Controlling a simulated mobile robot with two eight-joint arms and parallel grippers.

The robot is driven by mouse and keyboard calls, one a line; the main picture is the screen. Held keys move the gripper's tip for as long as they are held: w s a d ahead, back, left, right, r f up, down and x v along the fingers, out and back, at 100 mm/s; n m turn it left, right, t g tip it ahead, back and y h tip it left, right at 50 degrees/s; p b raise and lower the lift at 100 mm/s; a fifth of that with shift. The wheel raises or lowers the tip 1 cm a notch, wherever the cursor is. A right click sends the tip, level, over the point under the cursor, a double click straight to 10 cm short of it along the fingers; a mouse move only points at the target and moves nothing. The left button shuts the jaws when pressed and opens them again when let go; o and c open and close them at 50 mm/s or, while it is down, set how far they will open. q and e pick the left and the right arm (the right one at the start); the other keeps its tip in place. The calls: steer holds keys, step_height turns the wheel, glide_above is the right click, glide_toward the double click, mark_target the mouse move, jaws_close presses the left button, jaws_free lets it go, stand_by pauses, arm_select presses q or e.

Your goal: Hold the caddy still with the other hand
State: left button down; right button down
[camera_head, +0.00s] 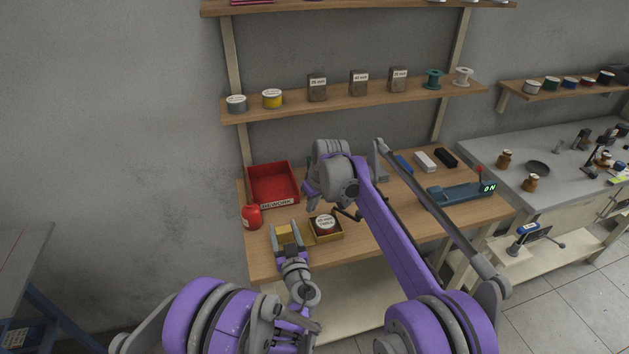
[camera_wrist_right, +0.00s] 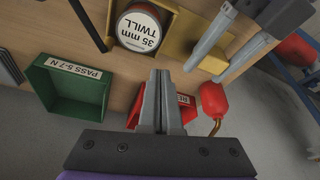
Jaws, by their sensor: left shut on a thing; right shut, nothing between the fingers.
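The yellow caddy (camera_head: 328,238) stands on the wooden bench and holds a round roll labelled 35 mm TWILL (camera_head: 324,225). In the right wrist view the caddy (camera_wrist_right: 180,45) and roll (camera_wrist_right: 140,30) are at the top. My left gripper (camera_head: 286,232) is at the caddy's left side, shut on a yellow part of it. Its grey fingers (camera_wrist_right: 228,50) also show in the right wrist view. My right gripper (camera_wrist_right: 162,95) is shut and empty, above the bench and apart from the caddy.
A red REWORK tray (camera_head: 274,184) and red bottle (camera_head: 251,217) are left of the caddy. A green PASS tray (camera_wrist_right: 70,90) shows in the right wrist view. A teal gauge (camera_head: 462,192) stands at the right. Shelves with spools hang above.

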arm_select(q)
steer(key=shift+w, duration=0.1)
arm_select(e)
step_height(320, 180, up, 10)
steer(key=shift+s+d+f, duration=0.25)
steer(key=shift+s+d, duration=0.15)
steer(key=shift+s, duration=0.05)
arm_select(q)
steer(key=shift+c, duration=0.2)
jaws_free()
